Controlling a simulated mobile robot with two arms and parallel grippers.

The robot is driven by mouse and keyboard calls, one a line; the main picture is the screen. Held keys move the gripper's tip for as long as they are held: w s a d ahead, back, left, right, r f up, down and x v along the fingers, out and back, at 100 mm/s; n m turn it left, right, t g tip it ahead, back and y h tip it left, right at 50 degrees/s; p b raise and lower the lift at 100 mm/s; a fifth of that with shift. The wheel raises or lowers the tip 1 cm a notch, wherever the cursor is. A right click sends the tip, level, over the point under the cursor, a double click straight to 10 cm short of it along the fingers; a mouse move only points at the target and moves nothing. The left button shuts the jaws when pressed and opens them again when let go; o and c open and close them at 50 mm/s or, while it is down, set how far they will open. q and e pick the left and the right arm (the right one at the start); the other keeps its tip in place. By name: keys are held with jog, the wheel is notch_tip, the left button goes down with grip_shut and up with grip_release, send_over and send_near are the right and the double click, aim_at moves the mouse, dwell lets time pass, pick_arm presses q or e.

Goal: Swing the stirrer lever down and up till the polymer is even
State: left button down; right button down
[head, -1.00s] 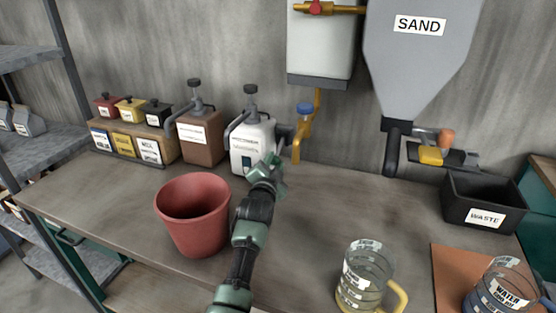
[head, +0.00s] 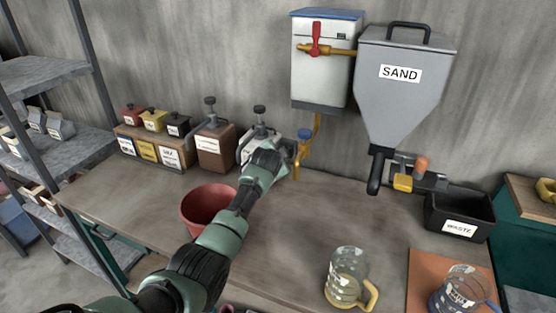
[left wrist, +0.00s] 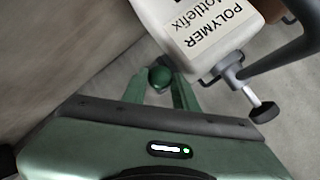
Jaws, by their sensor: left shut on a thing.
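The white polymer jug (head: 246,150) stands at the back of the bench, a black-knobbed pump on top. Its "POLYMER" label shows in the left wrist view (left wrist: 208,30). My left gripper (head: 281,168) is at the jug's right front and hides part of it in the head view. In the left wrist view my left gripper (left wrist: 160,92) has its fingers closed around a round dark green knob (left wrist: 160,76) beside the jug, which I take for the stirrer lever's end. The lever's arm is hidden. The polymer inside cannot be seen. My right gripper is not in view.
A red bucket (head: 207,208) stands in front of the jug, partly behind my left arm. A brown pump container (head: 214,150) is left of the jug. A yellow pipe with a blue tap (head: 304,135) is close right. A measuring jug (head: 346,278) stands at the front.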

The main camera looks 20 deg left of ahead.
pick_arm(q)
jog(key=shift+w+a+r, duration=0.1)
jog(key=shift+w+r, duration=0.15)
jog(key=shift+r, duration=0.35)
jog(key=shift+w+a+r, duration=0.1)
jog(key=shift+w+r, duration=0.15)
jog(key=shift+r, duration=0.3)
jog(key=shift+w+r, duration=0.1)
jog(key=shift+r, duration=0.2)
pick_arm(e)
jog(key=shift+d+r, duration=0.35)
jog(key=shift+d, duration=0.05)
pick_arm(q)
jog(key=shift+r, duration=0.1)
jog(key=c, duration=1.4)
grip_release()
jog(key=shift+w, duration=0.1)
jog(key=shift+d+f, duration=0.1)
jog(key=shift+f, duration=0.2)
jog(key=shift+s+d+r, duration=0.1)
jog(key=shift+s+r, duration=0.05)
jog(key=shift+s, duration=0.25)
jog(key=shift+b+v, duration=0.3)
jog(key=shift+v, duration=3.05)
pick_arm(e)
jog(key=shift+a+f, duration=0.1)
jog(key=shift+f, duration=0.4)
